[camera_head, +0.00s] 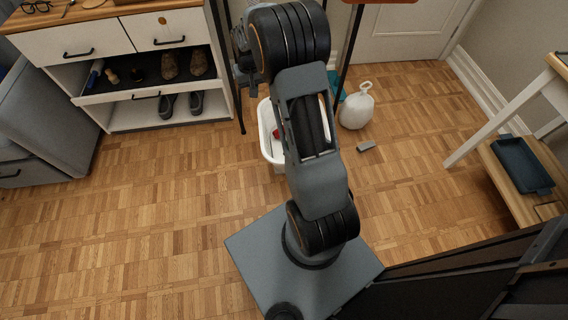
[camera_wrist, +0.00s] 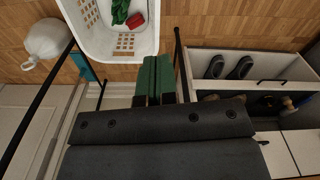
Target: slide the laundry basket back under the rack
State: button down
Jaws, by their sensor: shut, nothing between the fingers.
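The white laundry basket (camera_head: 265,131) stands on the floor in front of the rack, partly hidden behind my arm. In the wrist view, the basket (camera_wrist: 137,45) shows slotted walls and holds a green cloth (camera_wrist: 120,12) and a red item (camera_wrist: 135,20). The rack (camera_head: 238,101) has thin black legs; its legs also show in the wrist view (camera_wrist: 32,115). My gripper (camera_wrist: 155,60) is shut and empty, with green fingers. In the wrist view the fingertips appear beside the basket's lower right corner; I cannot tell whether they touch. In the head view the fingertips are hard to make out.
A white drawer cabinet (camera_head: 100,45) with shoes stands left of the rack. A white jug (camera_head: 356,107) and a small grey object (camera_head: 366,147) lie right of the basket. A low wooden bench (camera_head: 500,182) with a dark tray (camera_head: 521,165) is at right. The left floor is clear.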

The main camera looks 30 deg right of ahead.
jog(key=w+d+f+m+g+y+b, duration=0.1)
jog(key=d+f+b, duration=0.3)
jog(key=f, duration=1.5)
jog(key=d+f+m+g+b, duration=0.15)
jog(key=d+f, duration=0.55)
jog(key=f, duration=1.1)
jog(key=s+a, duration=0.1)
jog(key=s, duration=0.2)
jog(key=s+a, duration=0.2)
jog(key=s, duration=0.2)
jog(key=s+a, duration=0.2)
jog(key=s, duration=0.1)
jog(key=shift+s+f, duration=0.1)
jog(key=shift+s, duration=0.15)
jog(key=shift+f+b, duration=0.4)
jog(key=shift+f, duration=0.2)
jog(key=shift+f+b, duration=0.25)
jog(key=shift+b, duration=0.05)
jog(key=shift+f+t, duration=0.1)
jog(key=shift+t, duration=0.15)
